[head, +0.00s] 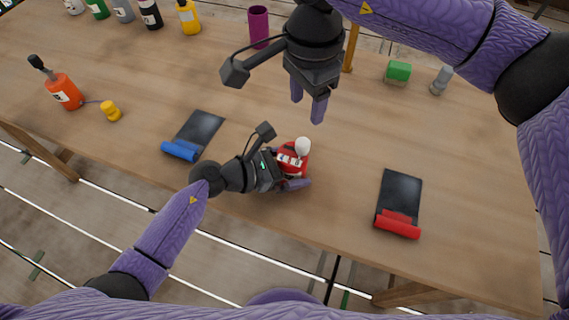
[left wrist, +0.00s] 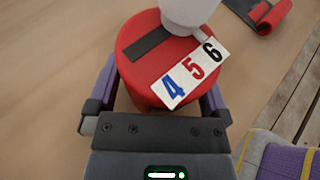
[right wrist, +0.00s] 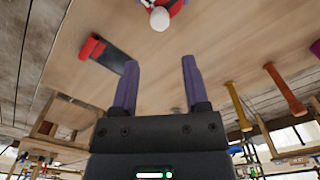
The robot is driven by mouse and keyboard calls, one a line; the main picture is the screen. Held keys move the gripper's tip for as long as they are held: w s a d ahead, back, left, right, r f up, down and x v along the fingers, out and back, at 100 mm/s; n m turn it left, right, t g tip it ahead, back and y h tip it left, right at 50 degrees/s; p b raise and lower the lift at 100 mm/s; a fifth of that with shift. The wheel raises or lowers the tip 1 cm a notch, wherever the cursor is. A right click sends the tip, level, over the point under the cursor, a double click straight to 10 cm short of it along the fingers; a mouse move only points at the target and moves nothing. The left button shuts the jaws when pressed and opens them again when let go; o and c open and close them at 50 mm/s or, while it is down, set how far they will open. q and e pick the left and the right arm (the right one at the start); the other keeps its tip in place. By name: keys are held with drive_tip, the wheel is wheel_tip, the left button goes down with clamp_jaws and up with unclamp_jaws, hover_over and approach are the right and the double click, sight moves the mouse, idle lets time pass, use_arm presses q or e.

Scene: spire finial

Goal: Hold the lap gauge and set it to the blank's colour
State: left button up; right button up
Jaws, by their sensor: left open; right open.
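The lap gauge (head: 304,158) is a red round body with a white knob (head: 302,146), on the table near its front edge. In the left wrist view its red top (left wrist: 135,72) bears a dark bar (left wrist: 150,43) and a white label (left wrist: 190,74) with a blue 4, red 5 and black 6. My left gripper (head: 288,170) is open, with a finger on each side of the gauge; whether they touch it is unclear. My right gripper (head: 308,104) is open and empty above the table, behind the gauge. I cannot tell which thing is the blank.
A dark pad with a blue roll (head: 180,151) lies left of the gauge, one with a red roll (head: 397,224) right. An orange bottle (head: 64,91), yellow piece (head: 111,111), purple cylinder (head: 258,26), green block (head: 398,71) and grey piece (head: 441,80) stand farther out. Bottles line the back.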

use_arm(q)
drive_tip(key=c, duration=1.1)
drive_tip(key=shift+c, duration=0.2)
use_arm(e)
drive_tip(key=shift+o, duration=1)
drive_tip(key=shift+f, duration=0.1)
drive_tip(key=s+a+f+m+g+y, duration=0.2)
drive_tip(key=s+m+g+y, duration=0.25)
drive_tip(key=m+y, duration=0.85)
drive_tip(key=w+d+m+t+y, duration=0.2)
drive_tip(key=d+m+t, duration=0.15)
drive_tip(key=m, duration=1.15)
drive_tip(key=w+d+m+t+y, duration=0.25)
drive_tip(key=d+m, duration=0.25)
drive_tip(key=m, duration=1.1)
approach(304, 142)
drive_tip(key=a, duration=0.3)
drive_tip(key=shift+y, duration=0.25)
drive_tip(key=a, duration=0.4)
drive_tip(key=w+a+f, duration=0.1)
drive_tip(key=a, duration=0.2)
drive_tip(key=shift+a, duration=0.1)
drive_tip(key=shift+c, duration=0.2)
clamp_jaws()
